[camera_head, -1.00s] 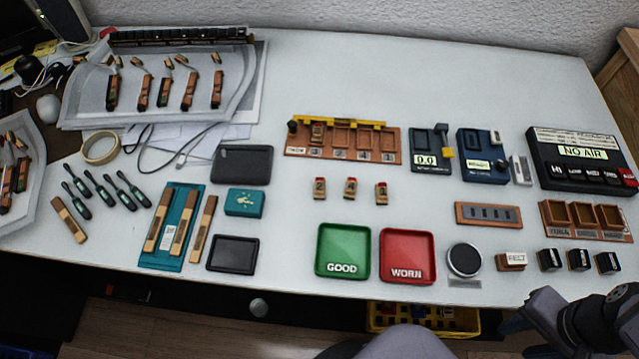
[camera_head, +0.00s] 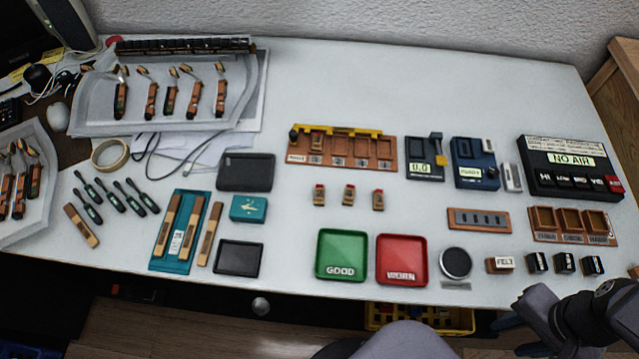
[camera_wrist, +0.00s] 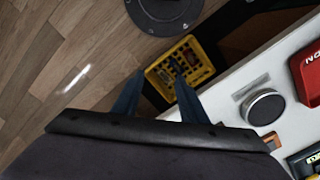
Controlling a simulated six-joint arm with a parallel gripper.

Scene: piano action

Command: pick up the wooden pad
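No single thing is clearly marked as the wooden pad. A small wooden block with a white top reading FELT (camera_head: 500,265) lies near the table's front edge at the right. Beside it stand several dark-topped small blocks (camera_head: 537,263). My gripper shows in the wrist view (camera_wrist: 159,76) with its two blue fingers spread apart and nothing between them. It hangs past the front edge of the table, over the floor and a yellow crate (camera_wrist: 180,68). In the head view my arm is at the lower right, and the fingers are mostly hidden.
A green GOOD tray (camera_head: 341,254), a red WORN tray (camera_head: 402,259) and a round dark disc (camera_head: 455,262) lie left of the FELT block. A wooden three-compartment holder (camera_head: 572,224) is behind the blocks. Bare table (camera_head: 400,85) lies toward the back.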

